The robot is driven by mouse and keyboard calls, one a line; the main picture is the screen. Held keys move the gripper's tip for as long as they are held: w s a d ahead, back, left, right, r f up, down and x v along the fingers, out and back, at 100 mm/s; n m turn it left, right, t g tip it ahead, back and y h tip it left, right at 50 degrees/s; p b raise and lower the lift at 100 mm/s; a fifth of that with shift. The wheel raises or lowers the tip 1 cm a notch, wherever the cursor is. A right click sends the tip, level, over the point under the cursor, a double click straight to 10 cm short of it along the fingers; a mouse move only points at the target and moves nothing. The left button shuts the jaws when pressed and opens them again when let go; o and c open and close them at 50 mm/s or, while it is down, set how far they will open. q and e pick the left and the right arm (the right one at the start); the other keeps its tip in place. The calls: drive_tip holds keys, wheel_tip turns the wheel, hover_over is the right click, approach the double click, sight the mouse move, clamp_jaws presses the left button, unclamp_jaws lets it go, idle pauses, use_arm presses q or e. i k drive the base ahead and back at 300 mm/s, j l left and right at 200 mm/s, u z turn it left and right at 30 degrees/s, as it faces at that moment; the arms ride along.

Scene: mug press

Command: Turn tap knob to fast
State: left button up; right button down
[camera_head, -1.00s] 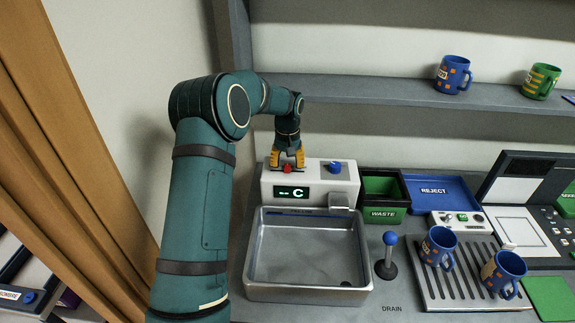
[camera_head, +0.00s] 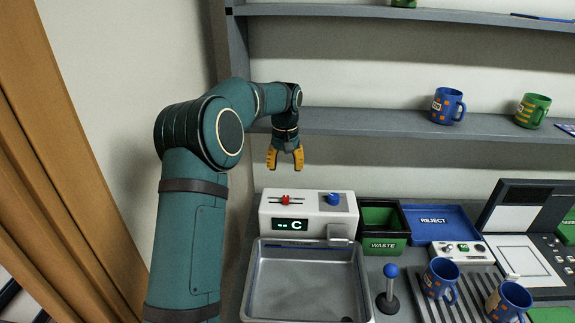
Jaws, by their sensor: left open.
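The white tap unit (camera_head: 309,228) stands behind the metal sink (camera_head: 253,280). Its top carries a blue knob (camera_head: 333,198) at the right and a red knob (camera_head: 285,198) on a slot at the left. Its dark front display (camera_head: 290,225) shows dashes and a "C" in green. My left gripper (camera_head: 285,162) hangs with yellow fingers pointing down, open and empty, above the red knob and apart from it. It is up and to the left of the blue knob. My right gripper is not in view.
A black and green WASTE bin (camera_head: 385,245) and a blue REJECT tray (camera_head: 436,222) stand right of the tap unit. A blue-topped drain lever (camera_head: 389,290) stands beside the sink. Blue mugs (camera_head: 440,279) stand on a rack. A shelf (camera_head: 365,122) runs behind my gripper.

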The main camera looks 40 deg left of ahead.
sight(333, 199)
drive_tip(key=k+l, duration=0.85)
